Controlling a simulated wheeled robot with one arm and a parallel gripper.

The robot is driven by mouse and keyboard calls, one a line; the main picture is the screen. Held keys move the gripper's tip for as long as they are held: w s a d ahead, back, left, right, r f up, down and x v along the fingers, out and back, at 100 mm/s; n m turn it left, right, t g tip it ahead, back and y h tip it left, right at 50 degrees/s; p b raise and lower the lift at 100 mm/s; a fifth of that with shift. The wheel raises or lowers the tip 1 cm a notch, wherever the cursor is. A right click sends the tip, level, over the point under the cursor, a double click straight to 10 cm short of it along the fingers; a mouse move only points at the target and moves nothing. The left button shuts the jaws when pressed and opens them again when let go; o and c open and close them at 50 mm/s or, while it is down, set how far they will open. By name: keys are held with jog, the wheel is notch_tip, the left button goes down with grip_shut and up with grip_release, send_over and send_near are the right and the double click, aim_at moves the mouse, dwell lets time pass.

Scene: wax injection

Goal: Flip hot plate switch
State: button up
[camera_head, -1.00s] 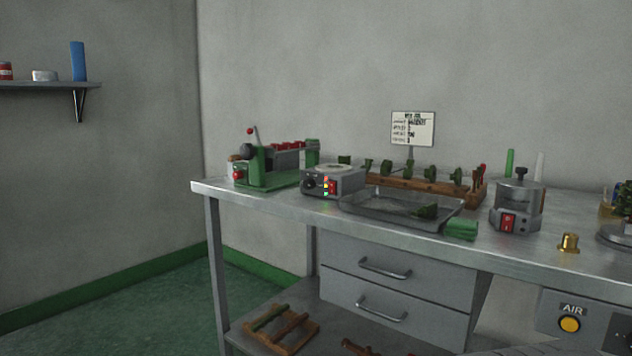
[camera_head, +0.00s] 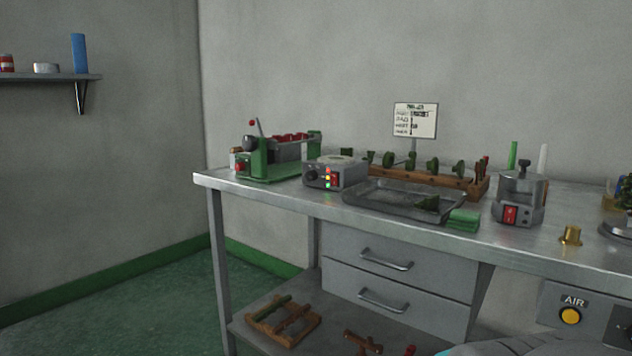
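The hot plate (camera_head: 345,173) is a small grey box with a round pale top, standing on the metal workbench (camera_head: 262,196) left of centre. Its front carries a dark knob (camera_head: 310,175), small coloured lights (camera_head: 327,177) and a red switch (camera_head: 335,179). The position of the switch is too small to tell. My gripper is not in view. A pale rounded shape at the bottom right edge may be part of my arm.
A metal tray (camera_head: 362,203) lies right of the hot plate, with a green block (camera_head: 464,220) beside it. A green clamp-like machine (camera_head: 258,168) stands to the left. A wax pot (camera_head: 518,200) with a red switch stands further right. Drawers (camera_head: 385,262) sit below.

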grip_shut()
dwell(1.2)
